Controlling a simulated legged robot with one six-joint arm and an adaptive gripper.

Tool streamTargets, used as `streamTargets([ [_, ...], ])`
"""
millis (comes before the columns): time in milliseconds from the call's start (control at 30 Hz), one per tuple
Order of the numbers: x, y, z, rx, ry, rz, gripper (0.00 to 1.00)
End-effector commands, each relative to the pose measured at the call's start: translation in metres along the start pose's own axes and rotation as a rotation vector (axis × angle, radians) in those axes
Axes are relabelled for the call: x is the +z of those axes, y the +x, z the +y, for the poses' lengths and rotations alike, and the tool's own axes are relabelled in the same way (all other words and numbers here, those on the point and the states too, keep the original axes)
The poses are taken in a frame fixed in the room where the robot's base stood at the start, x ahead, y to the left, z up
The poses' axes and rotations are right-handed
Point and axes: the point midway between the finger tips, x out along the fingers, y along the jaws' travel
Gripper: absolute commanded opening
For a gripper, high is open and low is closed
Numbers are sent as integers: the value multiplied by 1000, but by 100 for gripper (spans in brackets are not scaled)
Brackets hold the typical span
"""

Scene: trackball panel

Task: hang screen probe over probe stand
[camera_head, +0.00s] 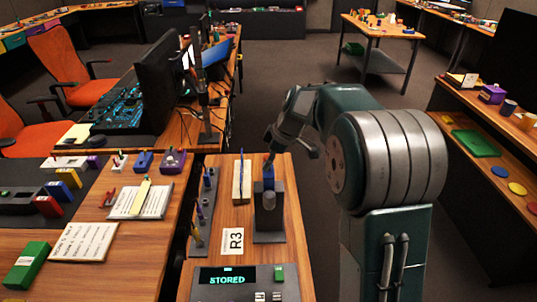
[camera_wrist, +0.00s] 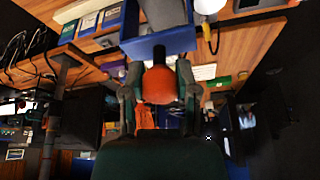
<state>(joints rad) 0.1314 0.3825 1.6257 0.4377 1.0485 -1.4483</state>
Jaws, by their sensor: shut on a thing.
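The probe stand (camera_head: 270,234) is a dark grey upright on a flat base, on the narrow wooden bench beside the R3 label. My gripper (camera_head: 269,165) is at the top of this stand, shut on the screen probe (camera_head: 268,185), whose blue part shows just below the fingers. A grey rounded end shows in front of the stand. Whether the probe touches or rests on the stand cannot be told.
A white and wooden upright block (camera_head: 241,182) stands left of the stand. A panel reading STORED (camera_head: 238,277) with a green button is at the bench's front. The left desk holds blocks, cards and a green box (camera_head: 27,265). Monitors (camera_head: 160,80) stand behind.

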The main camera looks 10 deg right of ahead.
Motion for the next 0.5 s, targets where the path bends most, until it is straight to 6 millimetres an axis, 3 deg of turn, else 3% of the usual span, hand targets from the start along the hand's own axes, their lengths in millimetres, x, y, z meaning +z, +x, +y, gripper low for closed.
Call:
streamTargets([
  [500, 13, 32, 1, 1, 0, 1, 0],
])
